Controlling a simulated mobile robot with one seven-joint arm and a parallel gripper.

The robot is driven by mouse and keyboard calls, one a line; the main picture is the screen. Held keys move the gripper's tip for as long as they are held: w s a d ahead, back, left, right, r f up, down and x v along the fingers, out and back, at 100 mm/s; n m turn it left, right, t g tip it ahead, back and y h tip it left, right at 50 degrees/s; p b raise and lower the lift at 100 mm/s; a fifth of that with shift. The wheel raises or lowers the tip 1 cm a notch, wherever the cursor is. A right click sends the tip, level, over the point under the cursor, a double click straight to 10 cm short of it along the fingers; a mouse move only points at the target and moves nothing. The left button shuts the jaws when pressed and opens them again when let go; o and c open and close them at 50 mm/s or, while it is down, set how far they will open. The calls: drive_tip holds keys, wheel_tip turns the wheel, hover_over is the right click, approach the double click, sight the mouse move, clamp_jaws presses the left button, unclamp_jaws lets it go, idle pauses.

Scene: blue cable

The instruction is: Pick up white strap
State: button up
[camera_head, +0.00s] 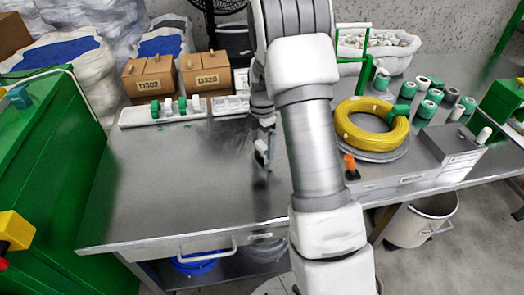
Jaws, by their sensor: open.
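I cannot make out a white strap for certain. A long white strip-like piece (136,119) with green and white parts on it lies at the back left of the metal table. A shorter white piece (230,106) lies just right of it, partly near my arm. My gripper (263,158) is open, points down over the middle of the table, and appears empty. It is in front of and to the right of both white pieces, apart from them. My arm hides part of the table's middle and back.
Cardboard boxes (149,78) stand behind the white pieces. A yellow cable coil (372,128), an orange-and-black tool (350,166) and several green-and-white spools (427,109) are on the right. The left half of the metal table (170,185) is clear. A green cabinet (45,150) borders the left.

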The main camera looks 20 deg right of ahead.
wheel_tip(320, 180, down, 2)
drive_tip(key=shift+f, duration=0.1)
drive_tip(key=c, duration=1.2)
drive_tip(key=shift+o, duration=0.2)
